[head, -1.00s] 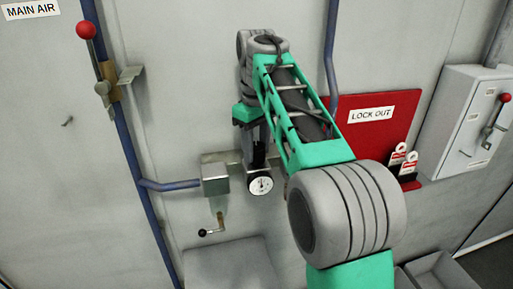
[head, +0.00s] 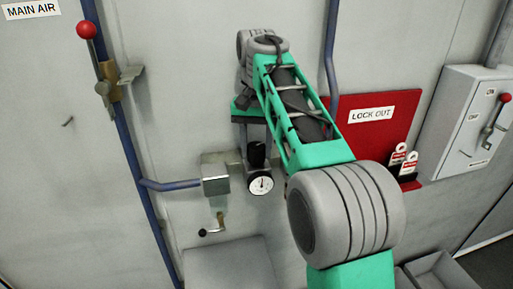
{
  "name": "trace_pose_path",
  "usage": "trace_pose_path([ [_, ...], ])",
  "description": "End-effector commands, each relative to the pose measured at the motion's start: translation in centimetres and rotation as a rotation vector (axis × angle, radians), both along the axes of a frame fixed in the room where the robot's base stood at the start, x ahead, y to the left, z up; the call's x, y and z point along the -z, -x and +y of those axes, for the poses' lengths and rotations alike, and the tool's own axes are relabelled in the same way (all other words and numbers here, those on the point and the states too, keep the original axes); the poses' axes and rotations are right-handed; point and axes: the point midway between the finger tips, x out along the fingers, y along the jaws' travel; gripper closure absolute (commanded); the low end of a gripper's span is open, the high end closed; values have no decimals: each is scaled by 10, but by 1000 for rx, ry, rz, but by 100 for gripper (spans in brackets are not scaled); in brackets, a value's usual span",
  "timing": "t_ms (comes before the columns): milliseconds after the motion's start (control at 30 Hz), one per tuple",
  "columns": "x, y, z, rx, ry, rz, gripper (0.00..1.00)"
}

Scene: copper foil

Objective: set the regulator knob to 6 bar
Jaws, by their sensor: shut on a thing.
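The black regulator knob (head: 257,153) stands on top of the regulator on the wall, just above a round white gauge (head: 260,186). My gripper (head: 256,148) reaches down from above, with one finger on each side of the knob, and is shut on it. My arm hides part of the regulator's right side. The gauge's needle and figures are too small to read surely.
A metal box (head: 215,180) on the blue pipe (head: 165,185) sits left of the gauge, with a small black-ended drain handle (head: 211,231) below. A red-knobbed lever (head: 87,31), a red lockout board (head: 377,108) and a grey switch box (head: 465,125) are farther off.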

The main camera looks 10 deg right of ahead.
Motion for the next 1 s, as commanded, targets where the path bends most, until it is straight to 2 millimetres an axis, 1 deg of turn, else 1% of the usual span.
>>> trace_pose_path([
  [1000, -2, -1, 0, 965, -2, -6, 98],
])
